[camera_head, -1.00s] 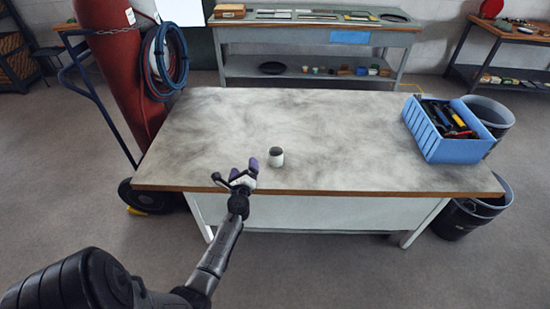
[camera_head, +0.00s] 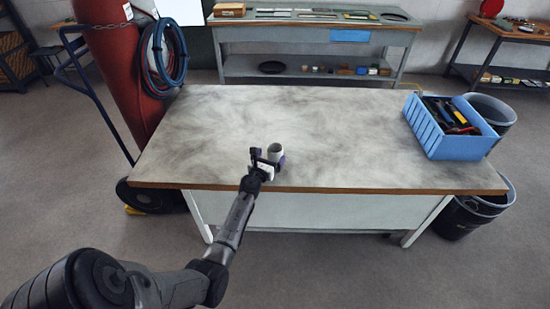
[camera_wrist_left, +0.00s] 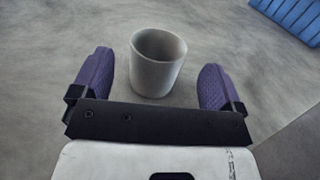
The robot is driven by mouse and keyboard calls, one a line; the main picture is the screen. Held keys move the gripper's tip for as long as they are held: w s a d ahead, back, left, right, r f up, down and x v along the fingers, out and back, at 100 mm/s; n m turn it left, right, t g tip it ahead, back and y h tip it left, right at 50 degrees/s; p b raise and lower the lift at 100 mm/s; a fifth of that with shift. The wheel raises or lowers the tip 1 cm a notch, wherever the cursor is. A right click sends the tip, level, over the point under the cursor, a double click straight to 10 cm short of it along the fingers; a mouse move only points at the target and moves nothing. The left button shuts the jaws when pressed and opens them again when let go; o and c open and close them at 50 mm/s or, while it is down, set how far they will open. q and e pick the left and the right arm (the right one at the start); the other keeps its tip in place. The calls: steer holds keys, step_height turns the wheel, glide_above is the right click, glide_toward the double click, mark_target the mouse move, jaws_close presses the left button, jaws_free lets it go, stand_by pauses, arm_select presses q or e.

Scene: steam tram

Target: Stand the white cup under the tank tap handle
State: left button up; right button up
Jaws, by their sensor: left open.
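The white cup (camera_head: 275,149) stands upright on the worktable, near its front edge. In the left wrist view the cup (camera_wrist_left: 156,72) stands with its open top up, between and slightly beyond the two purple fingertips. My left gripper (camera_head: 267,158) is open, with a finger on either side of the cup; its fingers also show in the left wrist view (camera_wrist_left: 156,88). Gaps show between the cup and both fingers, so it is not gripped. My right gripper is not in view. No tank tap handle can be made out in these views.
The worktable (camera_head: 350,130) is mostly clear. A blue tool crate (camera_head: 462,147) stands at its right end, also in the left wrist view (camera_wrist_left: 296,14). Dark bins (camera_head: 470,215) stand to the right. A red cylinder (camera_head: 120,70) on a trolley stands at the left, and a bench (camera_head: 320,40) behind.

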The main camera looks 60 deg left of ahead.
mark_target(278, 145)
arm_select(q)
steer(key=shift+w+a, duration=0.25)
steer(key=shift+w, duration=0.05)
steer(key=b+x, duration=0.3)
steer(key=shift+w+a+f, duration=0.25)
steer(key=shift+w+f, duration=0.05)
steer(key=shift+w+a+r, duration=0.1)
steer(key=shift+w+a, duration=0.3)
steer(key=shift+w, duration=0.15)
steer(key=shift+c, duration=0.2)
steer(key=c, duration=0.9)
steer(key=shift+c, duration=0.8)
steer(key=shift+r, duration=0.1)
